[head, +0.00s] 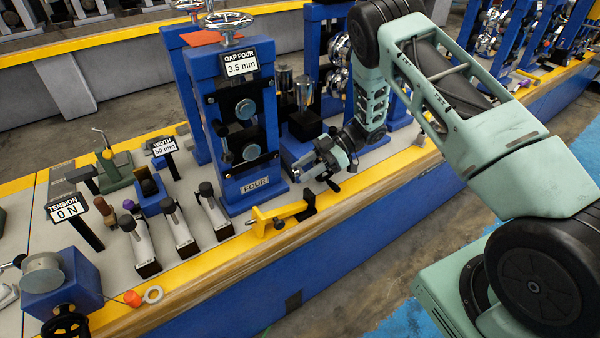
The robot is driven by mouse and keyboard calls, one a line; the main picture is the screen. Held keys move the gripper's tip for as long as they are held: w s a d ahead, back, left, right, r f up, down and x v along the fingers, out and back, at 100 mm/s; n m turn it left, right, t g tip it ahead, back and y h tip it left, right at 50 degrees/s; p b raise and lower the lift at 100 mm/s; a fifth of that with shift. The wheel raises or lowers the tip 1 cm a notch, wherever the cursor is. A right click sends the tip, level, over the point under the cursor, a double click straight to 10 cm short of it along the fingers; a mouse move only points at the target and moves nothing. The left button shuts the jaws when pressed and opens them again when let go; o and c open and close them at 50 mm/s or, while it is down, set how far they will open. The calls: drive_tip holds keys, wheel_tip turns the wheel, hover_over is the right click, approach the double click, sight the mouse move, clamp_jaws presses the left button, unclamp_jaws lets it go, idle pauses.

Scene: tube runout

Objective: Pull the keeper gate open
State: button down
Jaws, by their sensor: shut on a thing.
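A yellow bar-shaped fixture (268,216) with black parts lies along the front edge of the bench, in front of the blue stand marked FOUR. It appears to be the keeper gate's place, but I cannot tell the gate's exact extent. A black upright block (309,200) stands at its right end. My gripper (325,176) reaches down from the right, just behind and above that block. It is shut on a small dark handle (333,186). The fingers and wrist hide much of the handle, and I cannot tell how it joins the gate.
The blue stand (262,172) with a "GAP FOUR 3.5 mm" sign rises left of my gripper. A dark block with metal cylinders (304,122) is behind my gripper. The floor in front is clear.

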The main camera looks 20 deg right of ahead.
drive_tip(key=shift+w+d+n+g+b, duration=0.2)
drive_tip(key=shift+w+d+n+g, duration=0.15)
drive_tip(key=shift+n+g, duration=0.35)
drive_tip(key=shift+w+d+n+g+b, duration=0.15)
drive_tip(key=shift+w+d+n+g, duration=0.2)
drive_tip(key=shift+n+g, duration=0.3)
drive_tip(key=shift+s, duration=0.1)
drive_tip(key=c, duration=0.8)
unclamp_jaws()
drive_tip(key=shift+c, duration=0.2)
wheel_tip(320, 180, up, 10)
drive_tip(key=b, duration=0.1)
